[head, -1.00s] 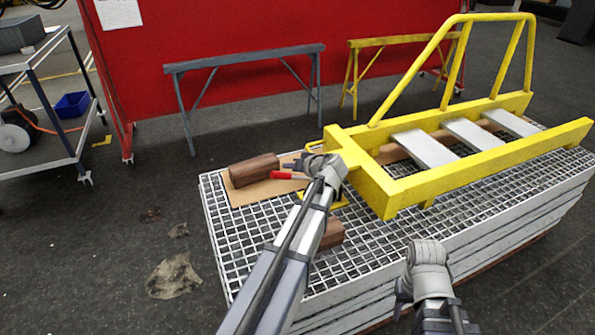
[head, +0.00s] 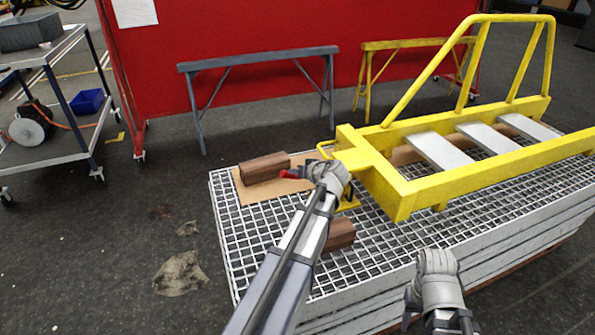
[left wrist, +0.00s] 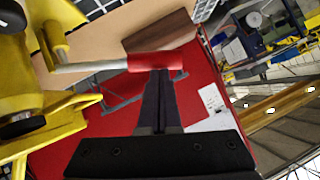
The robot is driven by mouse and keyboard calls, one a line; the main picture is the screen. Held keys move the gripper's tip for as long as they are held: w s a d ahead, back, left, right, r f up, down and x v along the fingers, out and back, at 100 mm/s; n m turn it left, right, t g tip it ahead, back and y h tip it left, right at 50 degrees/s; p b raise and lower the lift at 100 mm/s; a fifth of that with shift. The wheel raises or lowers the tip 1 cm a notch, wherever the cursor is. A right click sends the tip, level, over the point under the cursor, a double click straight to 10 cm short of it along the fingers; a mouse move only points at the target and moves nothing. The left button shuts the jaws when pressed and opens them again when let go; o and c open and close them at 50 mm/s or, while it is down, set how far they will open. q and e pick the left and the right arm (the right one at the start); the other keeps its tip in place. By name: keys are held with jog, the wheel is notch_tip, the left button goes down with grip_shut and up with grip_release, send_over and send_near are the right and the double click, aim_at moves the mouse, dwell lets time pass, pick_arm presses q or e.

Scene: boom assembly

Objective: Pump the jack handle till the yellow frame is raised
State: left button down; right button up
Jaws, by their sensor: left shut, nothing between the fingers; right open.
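The yellow frame (head: 420,191) with its tall rail lies over a stack of grey gratings in the head view. A yellow jack (head: 348,201) sits under its near left end and shows at the left edge of the left wrist view (left wrist: 22,75). The jack handle is a pale rod with a red grip (left wrist: 155,62); the grip (head: 290,173) shows small in the head view. My left gripper (left wrist: 162,72) is shut and empty, its fingertips at the red grip, not around it. Whether they touch is unclear. My right arm shows at lower right; its fingers are hidden.
The grating stack (head: 270,262) bears brown blocks (head: 264,167) and a tan board (head: 250,192). A grey sawhorse (head: 258,62) and a yellow sawhorse (head: 412,43) stand behind, before a red panel (head: 235,25). A cart (head: 60,150) is at left. The floor between is open.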

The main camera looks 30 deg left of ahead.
pick_arm(q)
jog(key=shift+s+a+f+n+t+h+b, duration=0.35)
jog(key=shift+f+n+t+h+b, duration=0.1)
jog(key=shift+f+b, duration=0.9)
jog(key=shift+s+a+f+n+t+h+b, duration=0.25)
jog(key=shift+s+f+n+t+h+b, duration=0.2)
jog(key=shift+f+b, duration=0.95)
jog(key=shift+s+a+f+n+t+h+b, duration=0.4)
jog(key=shift+f+b, duration=0.65)
jog(key=shift+f, duration=0.55)
pick_arm(e)
notch_tip(320, 180, down, 8)
pick_arm(q)
jog(key=shift+d, duration=0.1)
pick_arm(e)
jog(key=shift+d, duration=0.1)
jog(key=shift+r, duration=0.1)
pick_arm(q)
jog(key=shift+s+r+p, duration=0.1)
jog(key=shift+r+p, duration=0.4)
jog(key=shift+p, duration=0.1)
jog(key=a+r+p+v, duration=0.1)
jog(key=p+v, duration=0.7)
jog(key=v, duration=0.4)
jog(key=shift+r, duration=0.4)
pick_arm(e)
notch_tip(320, 180, up, 9)
jog(key=shift+d, duration=0.45)
